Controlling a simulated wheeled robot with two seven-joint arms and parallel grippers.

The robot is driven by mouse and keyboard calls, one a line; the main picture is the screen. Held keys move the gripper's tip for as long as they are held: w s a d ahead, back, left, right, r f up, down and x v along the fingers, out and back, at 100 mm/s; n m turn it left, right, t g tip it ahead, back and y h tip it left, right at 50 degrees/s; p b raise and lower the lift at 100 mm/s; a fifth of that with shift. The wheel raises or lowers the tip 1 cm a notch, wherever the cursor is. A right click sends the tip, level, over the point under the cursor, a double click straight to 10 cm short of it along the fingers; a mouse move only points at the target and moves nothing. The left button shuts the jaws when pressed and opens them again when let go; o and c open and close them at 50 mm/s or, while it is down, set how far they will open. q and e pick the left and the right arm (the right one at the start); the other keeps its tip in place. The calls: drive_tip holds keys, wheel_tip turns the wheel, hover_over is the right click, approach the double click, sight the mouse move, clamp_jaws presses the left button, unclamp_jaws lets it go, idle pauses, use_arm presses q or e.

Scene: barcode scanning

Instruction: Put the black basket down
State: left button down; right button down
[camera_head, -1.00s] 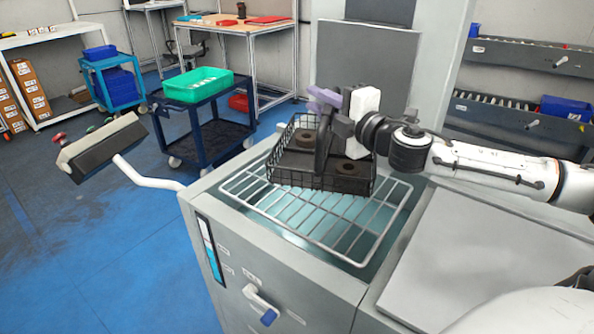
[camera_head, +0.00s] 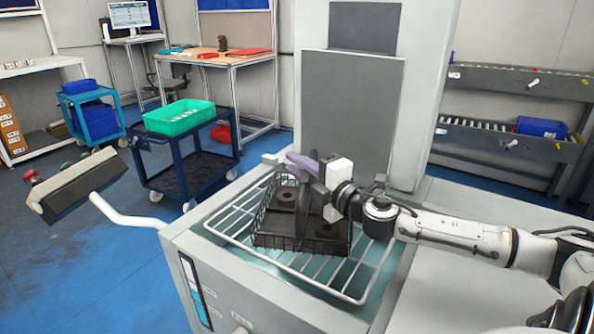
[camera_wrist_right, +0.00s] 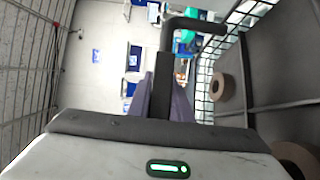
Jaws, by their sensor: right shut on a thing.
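The black basket (camera_head: 278,241) is a wire-sided basket in the head view, holding round brown parts (camera_head: 329,231). It is over the middle of the white wire rack (camera_head: 221,226) on the grey machine; I cannot tell whether it touches. My right gripper (camera_head: 306,167) comes in from the right and is shut on the basket's upright dark handle. In the right wrist view the purple fingers (camera_wrist_right: 166,100) close around the dark handle, with the basket mesh (camera_wrist_right: 234,40) and a brown ring part (camera_wrist_right: 217,87) to the right. My left gripper is not in view.
The tall grey machine panel (camera_head: 351,110) rises behind the rack. A console on a white arm (camera_head: 128,213) is at the left. A blue cart with a green bin (camera_head: 180,117) stands beyond on the blue floor. Bare rack shows around the basket.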

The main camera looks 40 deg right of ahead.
idle(0.3)
drive_tip(key=shift+f, duration=0.2)
drive_tip(key=c, duration=1.6)
unclamp_jaws()
drive_tip(key=shift+f, duration=0.1)
drive_tip(key=s, duration=0.8)
drive_tip(key=s+a+p, duration=0.1)
drive_tip(key=s, duration=0.3)
